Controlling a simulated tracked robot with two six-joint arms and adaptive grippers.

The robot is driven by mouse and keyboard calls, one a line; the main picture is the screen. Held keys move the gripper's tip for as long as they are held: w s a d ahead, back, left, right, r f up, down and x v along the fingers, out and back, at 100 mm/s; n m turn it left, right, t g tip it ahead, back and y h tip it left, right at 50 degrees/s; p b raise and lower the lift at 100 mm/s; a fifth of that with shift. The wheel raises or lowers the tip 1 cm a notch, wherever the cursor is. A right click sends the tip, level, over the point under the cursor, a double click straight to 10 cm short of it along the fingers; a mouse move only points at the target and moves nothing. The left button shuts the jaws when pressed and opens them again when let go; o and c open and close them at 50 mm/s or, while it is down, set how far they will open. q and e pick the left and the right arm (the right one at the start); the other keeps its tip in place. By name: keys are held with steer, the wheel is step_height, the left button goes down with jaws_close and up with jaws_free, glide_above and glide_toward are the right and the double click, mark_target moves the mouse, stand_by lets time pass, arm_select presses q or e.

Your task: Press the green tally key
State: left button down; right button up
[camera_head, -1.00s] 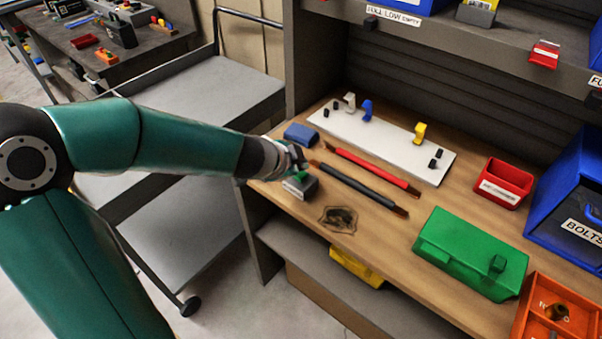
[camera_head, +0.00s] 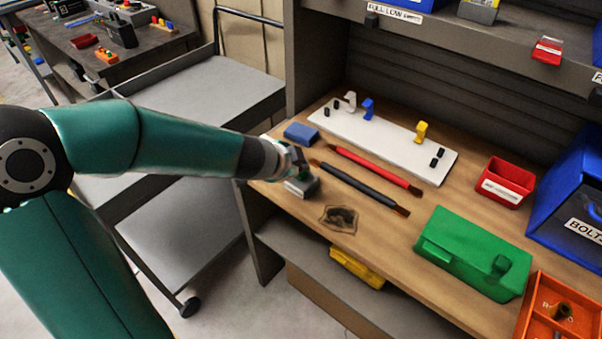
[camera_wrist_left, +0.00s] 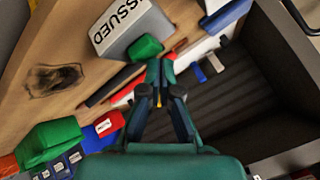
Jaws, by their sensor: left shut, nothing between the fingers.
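The tally box is a small grey block (camera_head: 302,187) at the left front edge of the wooden bench. In the left wrist view the box (camera_wrist_left: 138,28) is labelled "ISSUED" and its green tally key (camera_wrist_left: 146,47) shows clearly. My left gripper (camera_head: 300,168) reaches in from the left, right at the box, and largely hides the key in the head view. In the left wrist view its fingertips (camera_wrist_left: 160,68) are together and empty, very close to the key. I cannot tell whether they touch it. My right gripper is not in view.
A blue block (camera_head: 300,133) lies just behind the gripper. A black-handled tool (camera_head: 355,184) and a red one (camera_head: 375,167) lie to the right. A grey cart (camera_head: 190,95) stands left.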

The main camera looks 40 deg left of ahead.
arm_select(q)
steer(key=shift+f+b, duration=0.5)
steer(key=shift+b, duration=0.05)
stand_by(0.7)
steer(key=shift+r, duration=0.1)
steer(key=shift+r+p, duration=0.85)
step_height(320, 180, up, 5)
steer(key=p, duration=0.4)
steer(key=shift+p, duration=0.4)
stand_by(0.4)
